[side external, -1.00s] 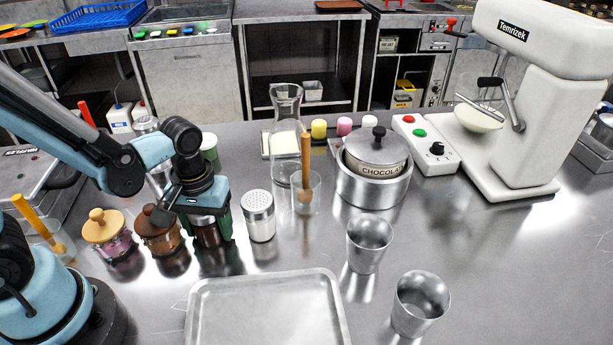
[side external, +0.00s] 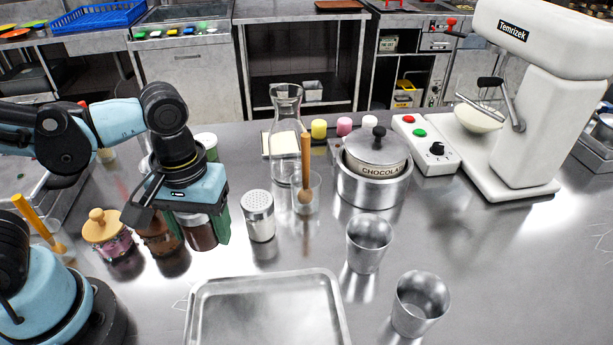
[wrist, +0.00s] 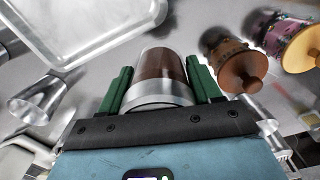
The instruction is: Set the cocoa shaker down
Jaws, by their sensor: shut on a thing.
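The cocoa shaker (side external: 201,235) is a clear jar with dark brown powder, and it stays upright in my gripper (side external: 205,225). The wrist view shows the shaker (wrist: 160,68) between the two green fingers of my gripper (wrist: 158,85), which touch its sides around the metal top. The shaker appears held above the steel counter (side external: 500,260), with no dark reflection joined to its base. My gripper's body hides its top in the side view.
A jar with a brown wooden lid (side external: 163,238) stands close at left, beside a pink jar with a pale wooden lid (side external: 103,230). A white shaker (side external: 259,217) stands at right. A metal tray (side external: 200,300) lies in front, with metal cups (side external: 369,245) beyond it.

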